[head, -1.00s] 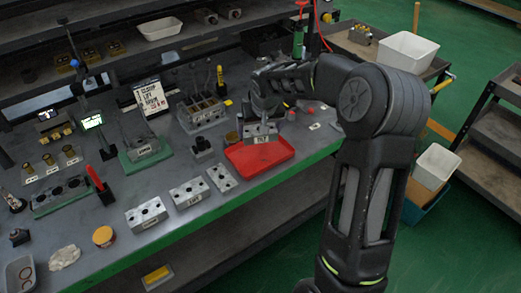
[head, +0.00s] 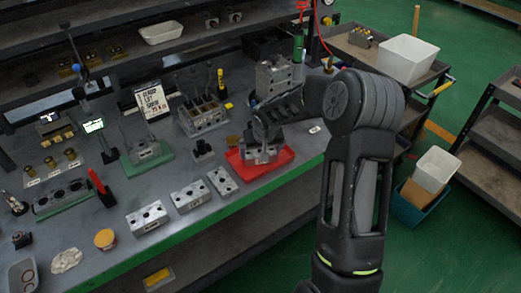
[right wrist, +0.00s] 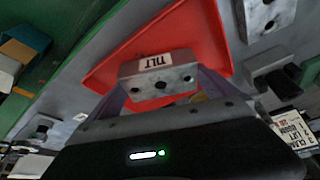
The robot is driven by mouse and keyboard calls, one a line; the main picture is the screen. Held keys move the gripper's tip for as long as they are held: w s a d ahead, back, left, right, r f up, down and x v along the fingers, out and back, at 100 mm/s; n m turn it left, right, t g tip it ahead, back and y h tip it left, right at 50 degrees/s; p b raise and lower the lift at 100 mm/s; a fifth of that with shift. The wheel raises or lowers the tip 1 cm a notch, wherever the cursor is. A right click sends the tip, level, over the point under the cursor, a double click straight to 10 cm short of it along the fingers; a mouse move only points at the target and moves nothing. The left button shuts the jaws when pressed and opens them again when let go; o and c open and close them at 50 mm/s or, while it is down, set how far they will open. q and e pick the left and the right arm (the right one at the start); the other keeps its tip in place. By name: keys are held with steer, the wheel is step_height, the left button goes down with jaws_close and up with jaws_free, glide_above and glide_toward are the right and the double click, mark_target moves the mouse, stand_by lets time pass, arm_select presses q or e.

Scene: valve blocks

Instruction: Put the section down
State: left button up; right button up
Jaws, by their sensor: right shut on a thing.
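A grey metal section (head: 262,153) with a white label is in my right gripper (head: 262,146), over the red tray (head: 285,162) on the bench. In the right wrist view the section (right wrist: 160,82) shows its holes and a label reading TILT. There my right gripper (right wrist: 163,92) has a finger on each side of it, with the red tray (right wrist: 140,40) behind. I cannot tell whether the section's underside touches the tray floor. My left gripper is not in view.
Several grey blocks, such as this one (head: 190,196), lie left of the tray near the bench's green front edge. A small dark fixture (head: 203,152) stands close to the tray's left side. A larger metal block (head: 273,76) stands behind my right arm.

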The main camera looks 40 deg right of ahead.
steer(key=shift+r, duration=0.1)
steer(key=o, duration=1.5)
steer(key=shift+f, duration=0.2)
steer(key=shift+o, duration=0.2)
steer(key=shift+r, duration=0.1)
steer(key=shift+r, duration=0.2)
steer(key=b+v, duration=0.1)
steer(key=v, duration=1)
steer(key=shift+s+r, duration=0.3)
